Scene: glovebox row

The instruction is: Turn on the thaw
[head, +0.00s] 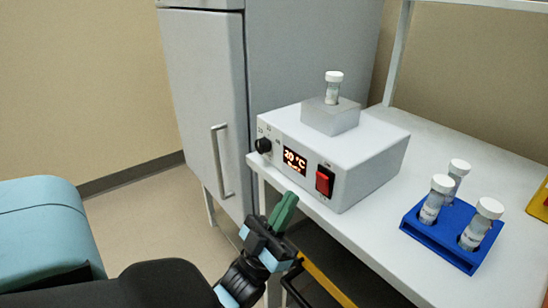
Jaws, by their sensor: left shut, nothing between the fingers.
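The thaw unit (370,160) is a white box on the white bench. Its front has a black knob (263,146), a lit display (295,161) that appears to read 20 °C, and a red rocker switch (324,181). I cannot tell which way the switch is set. A grey metal block (329,117) on top holds an upright white-capped vial (333,90). My left gripper (285,208) is shut and empty, its green fingers together, pointing up. In the picture it lies just below the unit's front, apart from the switch. My right gripper is not in view.
A blue rack (440,243) with white-capped vials stands on the bench (395,270) to the right. A yellow object (539,203) is cut off at the right edge. A grey cabinet (205,90) with a vertical handle (221,160) stands behind. A yellow bar (327,285) shows below the bench edge.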

